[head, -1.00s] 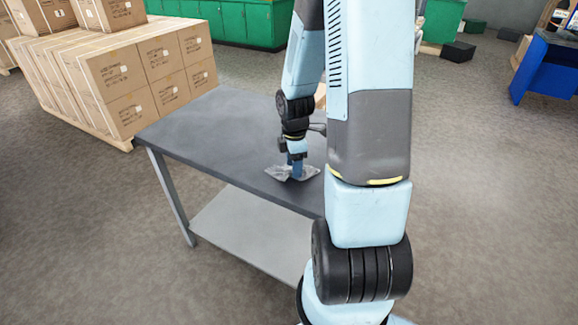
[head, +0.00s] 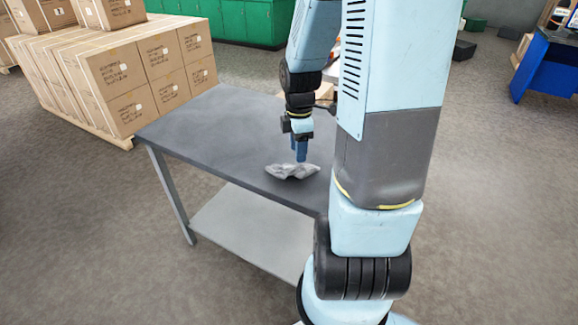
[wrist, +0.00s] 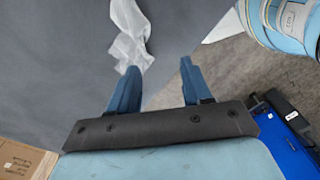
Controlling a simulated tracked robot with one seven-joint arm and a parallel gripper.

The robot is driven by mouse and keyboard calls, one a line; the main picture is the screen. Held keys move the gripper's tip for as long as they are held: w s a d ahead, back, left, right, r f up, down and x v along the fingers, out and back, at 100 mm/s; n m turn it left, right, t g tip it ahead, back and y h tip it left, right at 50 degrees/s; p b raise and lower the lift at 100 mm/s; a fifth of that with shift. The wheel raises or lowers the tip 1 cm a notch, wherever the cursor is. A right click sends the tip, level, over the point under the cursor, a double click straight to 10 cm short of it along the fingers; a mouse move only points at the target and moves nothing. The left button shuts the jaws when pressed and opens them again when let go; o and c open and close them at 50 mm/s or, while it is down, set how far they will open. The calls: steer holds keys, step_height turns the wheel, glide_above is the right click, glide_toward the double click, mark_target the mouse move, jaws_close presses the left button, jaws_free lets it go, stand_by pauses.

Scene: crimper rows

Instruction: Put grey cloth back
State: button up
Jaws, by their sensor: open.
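The grey cloth (head: 291,172) lies crumpled on the dark grey table top, near its front edge. My gripper (head: 300,158) is just above the cloth in the head view, pointing down. In the wrist view the cloth (wrist: 131,40) lies beyond the fingertips, in line with the left finger. My gripper (wrist: 160,80) shows there with its two blue fingers spread apart and nothing between them. The cloth looks apart from the fingers.
The table (head: 215,125) is clear to the left of the cloth and has a lower shelf (head: 250,235). Stacked cardboard boxes (head: 150,75) stand behind it at the left. A blue bench (head: 545,70) stands at the far right.

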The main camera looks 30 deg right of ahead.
steer(key=shift+w+d+f+b, duration=0.2)
steer(key=shift+b, duration=0.1)
steer(key=shift+c, duration=1.4)
steer(key=w+d+f, duration=0.2)
steer(key=shift+w+d+f, duration=0.15)
steer(key=shift+w+d, duration=0.05)
steer(key=shift+d, duration=0.2)
jaws_close()
steer(key=shift+w+f, duration=0.1)
steer(key=shift+f, duration=1.35)
steer(key=shift+f+p, duration=0.3)
steer(key=shift+f, duration=2)
steer(key=shift+r, duration=0.1)
step_height(320, 180, up, 9)
